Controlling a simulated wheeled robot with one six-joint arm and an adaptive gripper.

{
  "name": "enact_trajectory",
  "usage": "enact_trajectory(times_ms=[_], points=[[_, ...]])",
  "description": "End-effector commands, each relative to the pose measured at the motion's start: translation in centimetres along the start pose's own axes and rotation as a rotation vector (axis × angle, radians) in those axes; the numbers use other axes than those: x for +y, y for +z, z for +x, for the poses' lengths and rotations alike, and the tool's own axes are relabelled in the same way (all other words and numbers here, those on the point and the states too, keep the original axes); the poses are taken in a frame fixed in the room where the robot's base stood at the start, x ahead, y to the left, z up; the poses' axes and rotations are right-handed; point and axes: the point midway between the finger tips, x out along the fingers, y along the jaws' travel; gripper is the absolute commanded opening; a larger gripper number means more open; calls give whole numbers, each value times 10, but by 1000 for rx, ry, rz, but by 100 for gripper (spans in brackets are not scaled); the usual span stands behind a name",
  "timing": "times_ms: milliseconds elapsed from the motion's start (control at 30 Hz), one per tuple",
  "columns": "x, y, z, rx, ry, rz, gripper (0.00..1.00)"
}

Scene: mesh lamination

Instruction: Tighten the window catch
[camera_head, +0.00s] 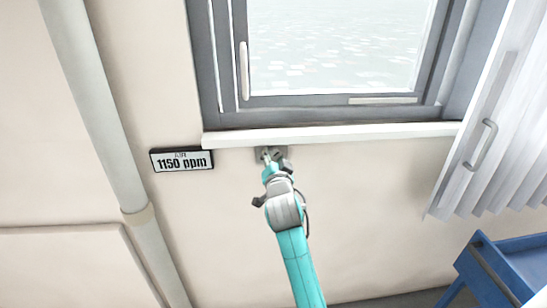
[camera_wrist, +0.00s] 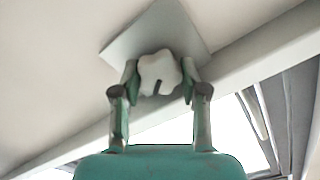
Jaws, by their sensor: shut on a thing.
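The window catch shows in the wrist view as a pale lobed knob (camera_wrist: 158,72) with a dark mark on it. It sits on a grey square plate (camera_wrist: 155,30) fixed to the wall. My gripper (camera_wrist: 158,80) has one finger on each side of the knob and is shut on it. In the head view my gripper (camera_head: 271,166) reaches up to the grey plate (camera_head: 280,153) just under the window sill, and it hides most of the knob. The window (camera_head: 335,50) above has a grey frame and a pale upright handle (camera_head: 243,70).
A white sill (camera_head: 340,134) runs right above the plate. A small display (camera_head: 182,160) reading 1150 ppm hangs to the left, near a vertical pipe (camera_head: 95,110). A pale ribbed panel with a handle (camera_head: 481,145) and a blue cart (camera_head: 505,265) stand at the right.

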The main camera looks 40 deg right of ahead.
Motion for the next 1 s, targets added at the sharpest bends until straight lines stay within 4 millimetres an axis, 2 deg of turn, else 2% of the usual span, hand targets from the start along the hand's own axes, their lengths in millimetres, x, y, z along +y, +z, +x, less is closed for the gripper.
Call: enact_trajectory(times_ms=[267,300,400,833,1000], points=[[0,0,0,-1,1,0,9],[0,0,0,-1,1,0,48],[0,0,0,-1,1,0,69],[0,0,0,0,0,-3,69],[0,0,0,0,0,-59,69]])
